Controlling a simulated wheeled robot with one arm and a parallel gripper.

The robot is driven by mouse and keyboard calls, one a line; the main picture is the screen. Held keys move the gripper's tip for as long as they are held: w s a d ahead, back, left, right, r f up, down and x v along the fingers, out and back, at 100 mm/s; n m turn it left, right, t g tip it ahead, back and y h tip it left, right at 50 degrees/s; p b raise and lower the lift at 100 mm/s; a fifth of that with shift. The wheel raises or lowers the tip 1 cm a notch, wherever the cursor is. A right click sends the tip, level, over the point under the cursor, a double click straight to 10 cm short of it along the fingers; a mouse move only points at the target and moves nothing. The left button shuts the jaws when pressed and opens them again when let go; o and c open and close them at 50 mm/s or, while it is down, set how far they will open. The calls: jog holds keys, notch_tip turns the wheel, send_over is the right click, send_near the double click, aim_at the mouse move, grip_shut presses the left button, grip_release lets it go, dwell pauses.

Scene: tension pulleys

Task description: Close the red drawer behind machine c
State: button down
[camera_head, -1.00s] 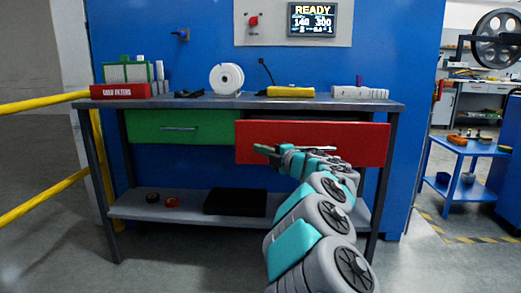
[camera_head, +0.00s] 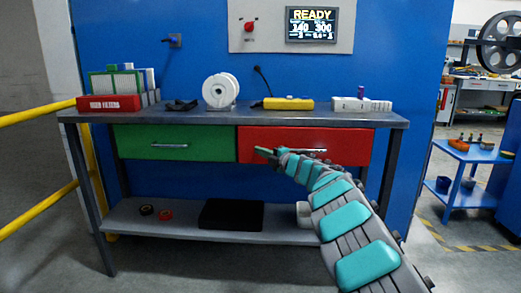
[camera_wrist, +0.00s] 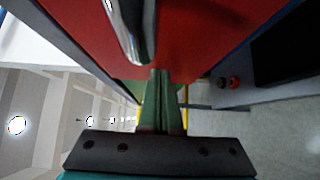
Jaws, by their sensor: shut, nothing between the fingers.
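The red drawer (camera_head: 305,137) is on the right under the workbench top, its front about level with the green drawer (camera_head: 140,140) beside it. It looks pushed in; a small gap cannot be ruled out. My gripper (camera_head: 263,152) is shut and empty, in front of the left part of the red drawer's front. In the wrist view, the red front (camera_wrist: 205,40) and its metal handle (camera_wrist: 133,28) fill the top, and the fingertips (camera_wrist: 160,75) end at the front's edge. I cannot tell whether they touch it. My arm hides part of the handle's area.
The workbench top (camera_head: 225,118) bears red-boxed filters (camera_head: 108,103), a white spool (camera_head: 220,90) and a yellow device (camera_head: 288,103). A black tray (camera_head: 232,214) lies on the lower shelf (camera_head: 185,226). A yellow rail (camera_head: 38,115) is at left and a blue cart (camera_head: 465,155) at right.

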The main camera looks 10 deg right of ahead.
jog(key=shift+w+d+r, duration=0.15)
jog(key=shift+w+d, duration=0.15)
jog(key=shift+w, duration=0.35)
jog(key=shift+r, duration=0.15)
